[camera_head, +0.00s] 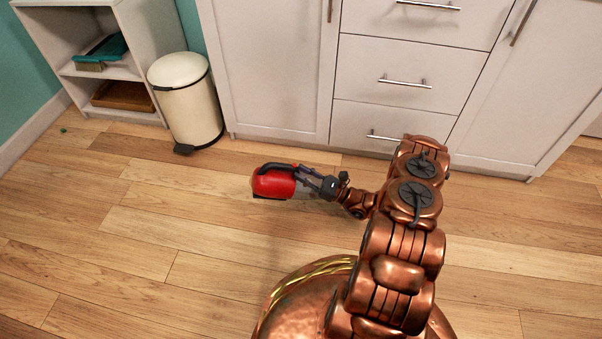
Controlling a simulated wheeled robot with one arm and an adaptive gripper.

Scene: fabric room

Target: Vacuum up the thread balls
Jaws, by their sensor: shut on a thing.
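My gripper (312,180) is shut on a red and black handheld vacuum (273,184). The vacuum is low over the wooden floor, in front of the white cabinet; I cannot tell whether it touches the floor. A small dark green thing (63,130), perhaps a thread ball, lies on the floor at the far left, near the wall and the shelf. It is well apart from the vacuum. I see no other thread ball; my arm and base hide part of the floor at the lower right.
A cream pedal bin (187,100) stands between the open white shelf (140,40) and the white cabinet (265,70). The shelf holds a brush with a teal dustpan (103,50) and a brown tray (124,95).

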